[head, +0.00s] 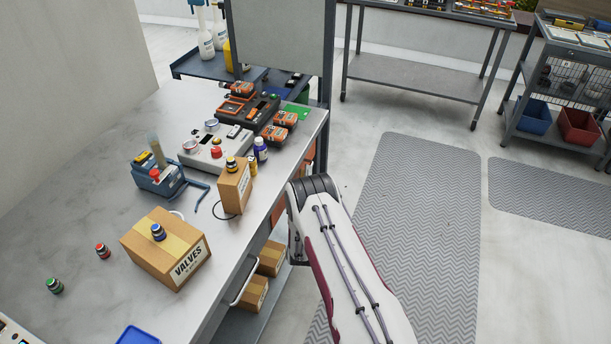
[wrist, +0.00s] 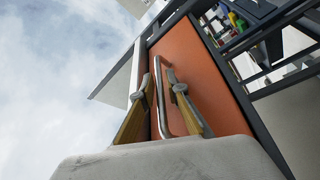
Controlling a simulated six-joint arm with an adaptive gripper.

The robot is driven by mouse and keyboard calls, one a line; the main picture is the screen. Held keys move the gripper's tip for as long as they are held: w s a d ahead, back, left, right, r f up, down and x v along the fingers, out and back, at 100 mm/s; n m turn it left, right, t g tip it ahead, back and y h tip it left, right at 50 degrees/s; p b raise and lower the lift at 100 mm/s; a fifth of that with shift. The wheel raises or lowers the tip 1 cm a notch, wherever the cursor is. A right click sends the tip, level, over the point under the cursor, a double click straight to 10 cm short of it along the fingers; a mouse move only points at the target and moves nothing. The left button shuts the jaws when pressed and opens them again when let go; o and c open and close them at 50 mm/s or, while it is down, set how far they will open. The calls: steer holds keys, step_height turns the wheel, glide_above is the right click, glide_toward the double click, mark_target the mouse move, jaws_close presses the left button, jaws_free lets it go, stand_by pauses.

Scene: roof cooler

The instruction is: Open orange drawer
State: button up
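The orange drawer front (wrist: 207,92) fills the middle of the wrist view, with a thin metal bar handle (wrist: 160,108) on it. My gripper (wrist: 163,88) is open, with one finger on each side of the handle. The handle passes between the fingers; I cannot tell whether either finger touches it. The drawer looks shut. In the head view, slivers of orange front (head: 308,156) show under the workbench edge beside my arm. My gripper is hidden there behind the arm and bench.
The workbench (head: 95,285) holds a VALVES box (head: 165,250), a smaller box (head: 235,187) and tools. Cardboard boxes (head: 254,293) sit on its lower shelf near another handle (head: 243,282). The floor with grey mats (head: 405,220) is clear to the right.

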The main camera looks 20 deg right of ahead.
jaws_close()
steer(key=shift+s+d, duration=0.1)
steer(key=shift+s, duration=0.05)
steer(key=s+d, duration=1.8)
steer(key=shift+s+d, duration=0.25)
jaws_free()
